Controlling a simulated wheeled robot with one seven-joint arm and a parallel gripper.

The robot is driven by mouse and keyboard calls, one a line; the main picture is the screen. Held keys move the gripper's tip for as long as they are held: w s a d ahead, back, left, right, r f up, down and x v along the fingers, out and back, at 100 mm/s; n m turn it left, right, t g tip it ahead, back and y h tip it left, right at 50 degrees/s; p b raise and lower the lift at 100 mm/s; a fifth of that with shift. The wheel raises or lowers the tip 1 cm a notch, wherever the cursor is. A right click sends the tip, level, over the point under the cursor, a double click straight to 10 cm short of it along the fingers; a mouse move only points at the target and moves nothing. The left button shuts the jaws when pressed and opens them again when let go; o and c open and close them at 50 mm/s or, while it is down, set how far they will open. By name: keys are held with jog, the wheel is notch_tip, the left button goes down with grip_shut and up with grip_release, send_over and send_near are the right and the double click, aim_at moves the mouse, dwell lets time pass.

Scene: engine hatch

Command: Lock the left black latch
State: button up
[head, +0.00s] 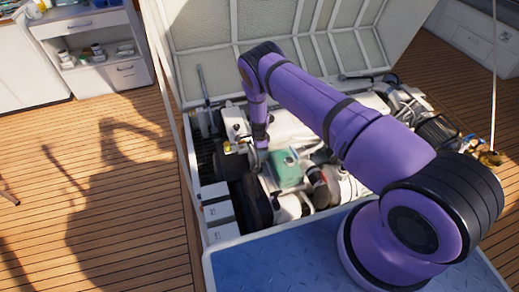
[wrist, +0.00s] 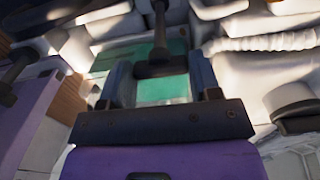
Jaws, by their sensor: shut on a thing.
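My gripper (wrist: 158,75) has its two fingers closed on the crossbar of a dark T-shaped black latch (wrist: 158,57). The latch's thin stem runs up between the fingertips. In the head view my gripper (head: 261,143) points down into the open engine hatch, just left of and above a green box. The latch cannot be made out there, and I cannot tell from these views whether it is locked.
The green box (head: 287,168) sits among white and dark engine parts (head: 292,206). The raised hatch lid (head: 240,28) stands behind. White boxes (head: 216,208) line the left edge. Wooden deck (head: 110,170) lies open to the left, and a blue plate (head: 290,262) lies in front.

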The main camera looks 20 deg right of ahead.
dwell(0.4)
jog(key=o, duration=0.9)
jog(key=shift+r, duration=0.1)
notch_tip(320, 180, up, 11)
jog(key=shift+f, duration=0.15)
